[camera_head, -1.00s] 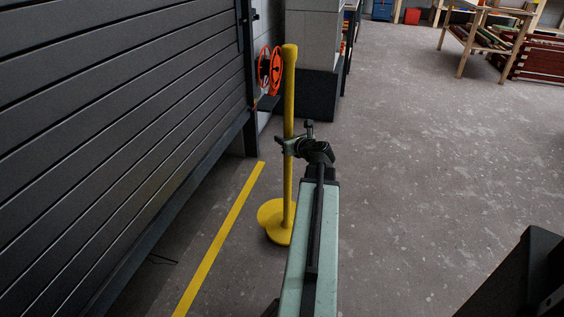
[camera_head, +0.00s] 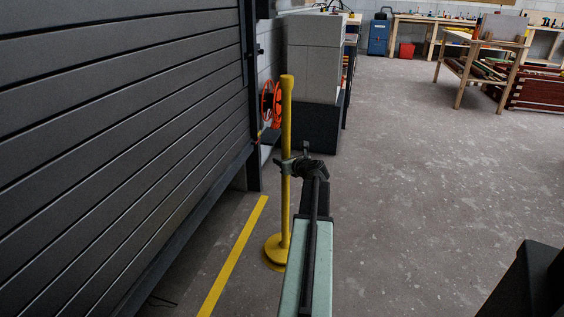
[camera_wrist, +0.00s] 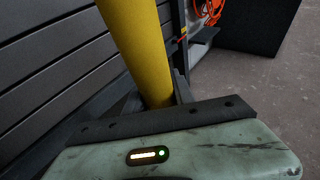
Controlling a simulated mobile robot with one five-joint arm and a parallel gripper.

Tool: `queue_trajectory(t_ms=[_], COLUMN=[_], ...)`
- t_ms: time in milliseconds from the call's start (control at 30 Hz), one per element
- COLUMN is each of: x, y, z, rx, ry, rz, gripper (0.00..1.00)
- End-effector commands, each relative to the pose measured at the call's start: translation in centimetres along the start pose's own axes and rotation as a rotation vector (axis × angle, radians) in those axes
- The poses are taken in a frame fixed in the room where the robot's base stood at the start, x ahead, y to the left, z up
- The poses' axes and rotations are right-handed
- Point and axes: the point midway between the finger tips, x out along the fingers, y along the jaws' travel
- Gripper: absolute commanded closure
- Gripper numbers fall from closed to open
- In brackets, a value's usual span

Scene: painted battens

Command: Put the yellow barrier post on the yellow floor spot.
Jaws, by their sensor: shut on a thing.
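The yellow barrier post (camera_head: 286,125) stands upright in front of the dark slatted door. Its round yellow base (camera_head: 277,247) is low, at the floor. My gripper (camera_head: 288,165) is shut around the middle of the post. A thin yellow patch (camera_head: 275,266) shows at the near lower edge of the base; it looks like part of the yellow floor spot, mostly hidden under or behind the base. I cannot tell whether the base touches the floor. In the wrist view the yellow post (camera_wrist: 138,45) rises beyond my gripper body; the fingertips are hidden there.
A yellow floor line (camera_head: 235,252) runs along the dark slatted door (camera_head: 120,130) on the left. An orange reel (camera_head: 272,103) hangs just behind the post. Grey blocks (camera_head: 313,65) stand on a dark base beyond. The concrete floor on the right is open.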

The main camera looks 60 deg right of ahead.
Motion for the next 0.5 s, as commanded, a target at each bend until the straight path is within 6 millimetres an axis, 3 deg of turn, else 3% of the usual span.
queue_trajectory(t_ms=[33,133,500], x=[0.2,0.3,0.1], y=[-0.4,-0.9,-1.3], z=[-1.4,-2.6,-2.8], rx=[0.002,0.005,0.006], ry=[-0.002,-0.002,-0.002], rz=[-0.005,-0.012,-0.017], gripper=[1.0,1.0,1.0])
